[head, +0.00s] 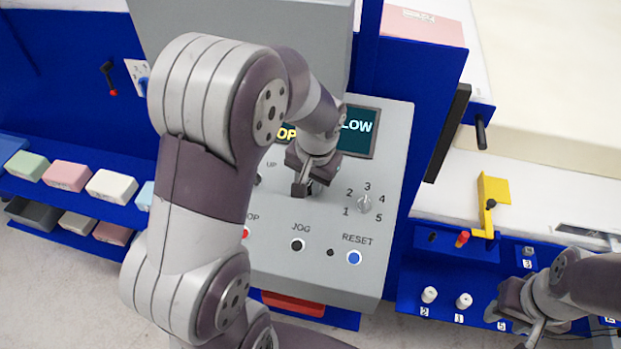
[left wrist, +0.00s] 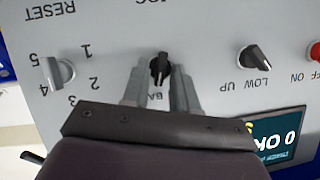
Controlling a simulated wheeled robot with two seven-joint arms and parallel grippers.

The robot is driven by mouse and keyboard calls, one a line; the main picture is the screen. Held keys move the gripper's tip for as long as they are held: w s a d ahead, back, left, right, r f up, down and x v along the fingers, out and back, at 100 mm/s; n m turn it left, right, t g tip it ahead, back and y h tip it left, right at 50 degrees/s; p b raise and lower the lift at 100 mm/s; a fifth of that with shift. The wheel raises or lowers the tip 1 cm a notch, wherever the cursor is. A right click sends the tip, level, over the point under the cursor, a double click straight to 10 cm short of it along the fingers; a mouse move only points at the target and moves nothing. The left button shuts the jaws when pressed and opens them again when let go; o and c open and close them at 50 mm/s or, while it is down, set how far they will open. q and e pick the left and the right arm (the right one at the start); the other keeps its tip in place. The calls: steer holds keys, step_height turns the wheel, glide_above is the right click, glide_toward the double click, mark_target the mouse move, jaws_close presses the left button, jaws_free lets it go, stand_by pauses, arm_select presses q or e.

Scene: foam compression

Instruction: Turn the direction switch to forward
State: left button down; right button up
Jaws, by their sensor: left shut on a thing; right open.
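The direction switch (left wrist: 160,68) is a small black knob on the grey control panel (head: 320,230), with a partly covered label starting "BA" beside it in the left wrist view. My left gripper (head: 307,187) reaches down to the panel; in the left wrist view its two fingers (left wrist: 160,80) stand on either side of the knob and are shut on it. In the head view my gripper mostly hides the knob. The knob's exact setting is hard to tell. My right gripper (head: 520,318) is open at the lower right, away from the panel.
The panel also has an UP/LOW knob (left wrist: 255,58), a 1-to-5 dial (head: 365,204), a black JOG button (head: 297,244), a blue RESET button (head: 354,257) and a display (head: 358,130). Foam blocks (head: 111,187) lie on a blue shelf at left. A yellow bracket (head: 493,190) stands right.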

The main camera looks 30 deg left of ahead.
arm_select(q)
steer(key=n, duration=0.1)
steer(key=n+h, duration=0.1)
steer(key=shift+a+n, duration=0.2)
steer(key=shift+n, duration=0.1)
steer(key=shift+a+n+h, duration=0.15)
steer(key=shift+n+h, duration=0.45)
steer(key=shift+n, duration=0.6)
steer(key=shift+a+f+n+t+h+b, duration=0.1)
steer(key=shift+n+t+h+b, duration=0.35)
steer(key=shift+n, duration=0.65)
steer(key=shift+s+a+n+t+h+b, duration=0.15)
steer(key=shift+n+t+h+b, duration=0.4)
steer(key=shift+n, duration=0.75)
steer(key=c, duration=1.2)
jaws_free()
